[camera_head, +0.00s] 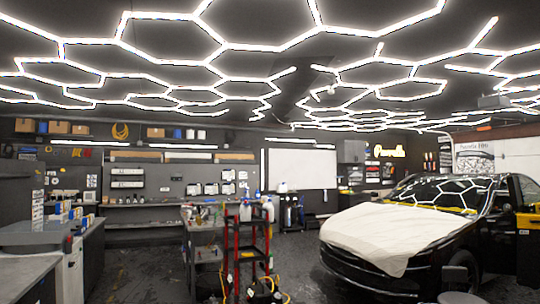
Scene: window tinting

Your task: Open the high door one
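A grey cabinet (352,151) hangs high on the back wall, left of the lit yellow sign. Its front looks closed, but it is small and far off, and I cannot make out a handle. I cannot tell whether it bears the high door that the task names. No other high door shows clearly. My gripper is not in view.
A black car (400,240) with a white cover on its hood stands at the right. A red and black cart (252,245) with bottles stands in the middle. A worktop (25,268) runs along the left. Open dark floor (140,270) lies between worktop and cart.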

